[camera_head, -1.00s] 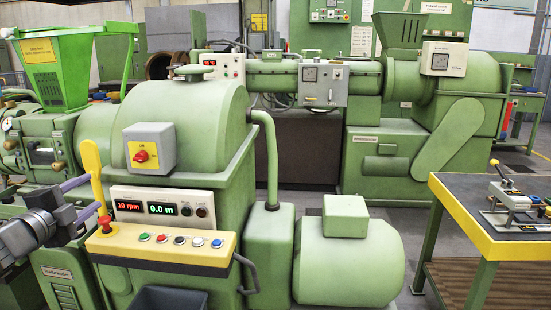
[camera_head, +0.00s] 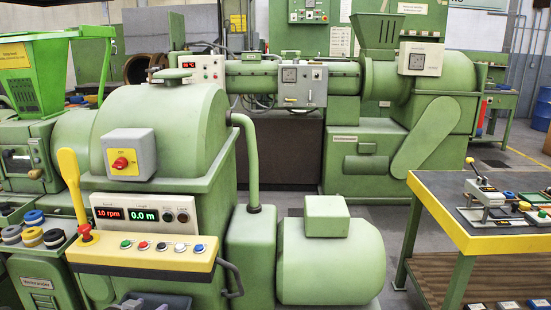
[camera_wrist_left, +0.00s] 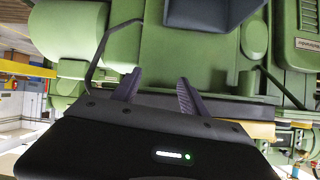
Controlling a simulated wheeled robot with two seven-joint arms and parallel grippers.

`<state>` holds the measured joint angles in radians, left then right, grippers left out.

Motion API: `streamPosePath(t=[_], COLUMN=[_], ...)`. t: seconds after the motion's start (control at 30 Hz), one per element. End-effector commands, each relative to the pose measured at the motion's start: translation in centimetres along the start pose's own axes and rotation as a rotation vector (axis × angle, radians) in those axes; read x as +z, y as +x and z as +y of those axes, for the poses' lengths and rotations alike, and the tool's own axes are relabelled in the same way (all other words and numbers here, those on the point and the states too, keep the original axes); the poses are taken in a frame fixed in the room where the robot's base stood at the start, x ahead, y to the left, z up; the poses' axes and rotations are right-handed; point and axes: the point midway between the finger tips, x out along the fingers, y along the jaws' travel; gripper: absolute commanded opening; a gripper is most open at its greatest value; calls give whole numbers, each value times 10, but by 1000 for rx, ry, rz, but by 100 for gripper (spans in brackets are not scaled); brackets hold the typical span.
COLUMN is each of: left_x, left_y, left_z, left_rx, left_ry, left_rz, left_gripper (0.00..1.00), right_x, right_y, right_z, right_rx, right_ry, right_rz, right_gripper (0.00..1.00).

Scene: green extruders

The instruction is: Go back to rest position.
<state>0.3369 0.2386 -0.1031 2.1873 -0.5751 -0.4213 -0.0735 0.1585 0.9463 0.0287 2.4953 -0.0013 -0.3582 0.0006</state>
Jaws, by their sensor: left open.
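My left gripper (camera_head: 147,303) shows only in part at the bottom edge of the head view, below the control panel (camera_head: 145,258) of the green extruder (camera_head: 165,110). In the left wrist view the left gripper (camera_wrist_left: 157,84) has its two dark fingers apart, with nothing between them. Green machine parts and a dark bin (camera_wrist_left: 210,12) lie beyond the fingers there. The yellow lever (camera_head: 72,180) stands upright at the panel's left end, apart from the gripper. The displays (camera_head: 125,214) are lit; the length reads 0.0 m. My right gripper is not in view.
A rounded green motor housing (camera_head: 330,260) stands right of the panel. A yellow-edged table (camera_head: 440,225) with small tools is at the right. Several dark, yellow and blue rings (camera_head: 33,236) sit at the left. Free floor shows between motor and table.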

Motion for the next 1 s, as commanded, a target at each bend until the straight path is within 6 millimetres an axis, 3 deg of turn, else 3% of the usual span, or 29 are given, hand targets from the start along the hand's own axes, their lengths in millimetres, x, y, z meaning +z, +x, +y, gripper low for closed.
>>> streamPosePath(t=[0.03,0.1,0.23,0.4,0.5,0.6,0.7,1.0], left_x=[32,76,156,251,293,321,337,342], left_y=[7,11,-1,-51,-88,-120,-139,-145], left_z=[31,70,143,232,273,302,321,328], left_rx=[42,81,142,199,229,264,299,315], left_ry=[-74,-175,-329,-457,-481,-473,-451,-434], left_rz=[-75,-179,-386,-671,-815,-915,-971,-990], left_gripper=[51,51,51,51,51,51,51,51], right_x=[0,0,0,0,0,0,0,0], right_y=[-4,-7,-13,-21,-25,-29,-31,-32], right_z=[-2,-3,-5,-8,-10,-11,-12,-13], right_rx=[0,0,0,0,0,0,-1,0], right_ry=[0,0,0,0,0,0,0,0], right_rz=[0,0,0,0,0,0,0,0], right_gripper=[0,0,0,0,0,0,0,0])
